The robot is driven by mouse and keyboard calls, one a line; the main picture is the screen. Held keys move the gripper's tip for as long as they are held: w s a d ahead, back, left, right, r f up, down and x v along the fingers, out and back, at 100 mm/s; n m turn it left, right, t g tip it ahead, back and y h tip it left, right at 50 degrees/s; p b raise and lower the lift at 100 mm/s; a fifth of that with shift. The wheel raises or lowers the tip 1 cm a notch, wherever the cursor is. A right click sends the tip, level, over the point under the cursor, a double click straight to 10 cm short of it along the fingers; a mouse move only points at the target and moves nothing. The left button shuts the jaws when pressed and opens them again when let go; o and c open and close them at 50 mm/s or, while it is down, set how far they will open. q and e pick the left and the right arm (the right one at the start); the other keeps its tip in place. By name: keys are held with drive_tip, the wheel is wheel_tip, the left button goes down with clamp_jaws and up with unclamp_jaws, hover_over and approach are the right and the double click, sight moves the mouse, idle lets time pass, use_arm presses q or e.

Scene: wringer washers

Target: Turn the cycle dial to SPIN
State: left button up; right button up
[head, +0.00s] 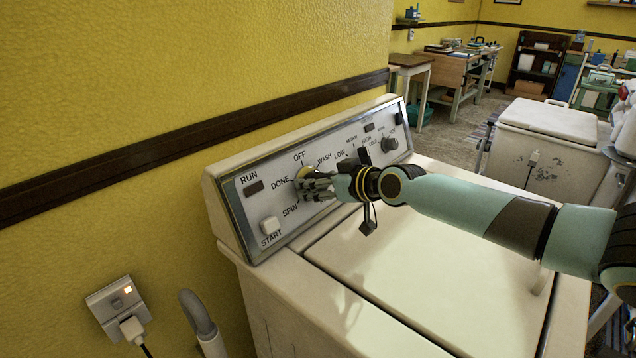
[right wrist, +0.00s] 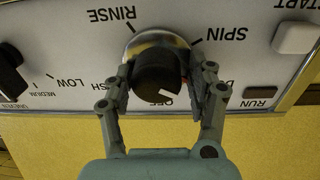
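The cycle dial (right wrist: 158,72) is a dark round knob with a silver skirt on the washer's control panel (head: 240,205). In the right wrist view, which is upside down, its white mark points to the lower right, roughly between OFF and DONE. The SPIN label (right wrist: 227,34) is at the upper right there; in the head view it (head: 290,210) is below DONE. My right gripper (right wrist: 167,72) has its fingers around the dial, one on each side. A small gap shows beside the right-hand finger. In the head view the right gripper (head: 312,187) hides most of the dial. My left gripper is not in view.
A pale START button (head: 269,226) and the dark RUN window (head: 254,187) are left of the dial. A second knob (head: 390,144) is at the panel's right. The washer's flat lid (head: 400,265) lies under my right arm. A wall socket (head: 118,305) is at lower left.

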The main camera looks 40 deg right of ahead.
drive_tip(key=shift+c, duration=1.2)
drive_tip(key=shift+d, duration=0.1)
drive_tip(key=shift+c, duration=1.4)
drive_tip(key=shift+s, duration=0.1)
drive_tip(key=shift+c, duration=0.4)
drive_tip(key=shift+f+n+b, duration=0.1)
drive_tip(key=shift+n+b, duration=0.7)
drive_tip(key=shift+b, duration=0.2)
drive_tip(key=n+b, duration=0.7)
drive_tip(key=b, duration=0.1)
drive_tip(key=shift+f+n, duration=0.1)
drive_tip(key=shift+n, duration=0.2)
drive_tip(key=shift+n+b, duration=1.3)
drive_tip(key=shift+b, duration=0.2)
drive_tip(key=shift+r, duration=0.2)
